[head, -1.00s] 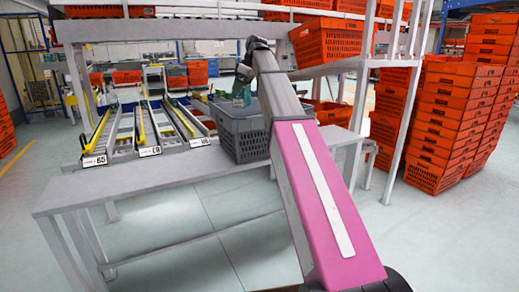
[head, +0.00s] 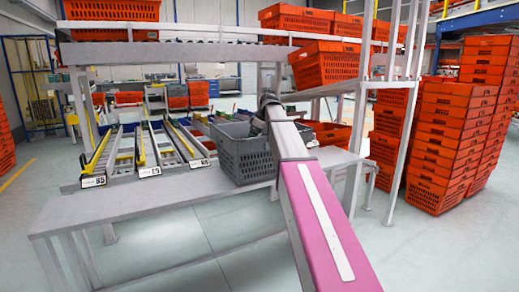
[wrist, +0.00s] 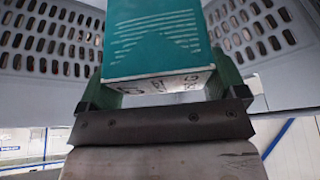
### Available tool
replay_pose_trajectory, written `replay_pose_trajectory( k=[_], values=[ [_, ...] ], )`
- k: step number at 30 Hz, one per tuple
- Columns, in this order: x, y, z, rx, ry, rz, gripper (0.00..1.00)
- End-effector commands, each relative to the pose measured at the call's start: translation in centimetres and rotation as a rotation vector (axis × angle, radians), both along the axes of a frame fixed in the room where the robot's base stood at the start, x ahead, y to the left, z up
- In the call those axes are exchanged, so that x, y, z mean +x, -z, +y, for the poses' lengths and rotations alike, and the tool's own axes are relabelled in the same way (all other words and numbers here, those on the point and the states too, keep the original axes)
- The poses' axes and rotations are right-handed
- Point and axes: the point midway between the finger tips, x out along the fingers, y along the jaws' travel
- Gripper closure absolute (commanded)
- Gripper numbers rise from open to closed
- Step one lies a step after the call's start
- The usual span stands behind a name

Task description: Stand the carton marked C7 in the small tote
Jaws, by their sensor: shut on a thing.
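The small tote is a grey crate with slotted walls (head: 245,163) on the table, right of the sloped lanes. My gripper (wrist: 166,80) is shut on a teal carton (wrist: 155,35) with pale stripes. Its green fingers press the carton's two sides. The tote's perforated walls (wrist: 45,40) show on both sides of the carton in the wrist view, so it is at or inside the tote. The carton's end face carries lettering, too oblique to read. In the head view my arm mostly hides the gripper and carton. Whether the carton touches the tote floor is hidden.
An orange tote (head: 325,65) sits on the rack above right. Tall orange tote stacks (head: 455,125) stand right. The front tabletop is clear.

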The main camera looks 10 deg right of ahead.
Motion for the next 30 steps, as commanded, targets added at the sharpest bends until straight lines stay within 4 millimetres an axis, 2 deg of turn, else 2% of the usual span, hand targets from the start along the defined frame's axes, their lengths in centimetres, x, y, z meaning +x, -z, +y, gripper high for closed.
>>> replay_pose_trajectory(
  k=[1, 6, 11, 20, 30],
  values=[
    [0.8, 0.5, -0.7, 0.000, 0.002, 0.001, 0.40],
    [1.9, 1.6, -2.1, 0.000, 0.000, 0.001, 0.40],
    [2.1, 2.2, -2.4, 0.000, 0.000, 0.001, 0.40],
    [2.0, 5.7, -2.4, 0.000, 0.000, 0.001, 0.40],
    [2.0, 6.0, -2.4, 0.000, 0.000, 0.000, 0.40]
  ],
)
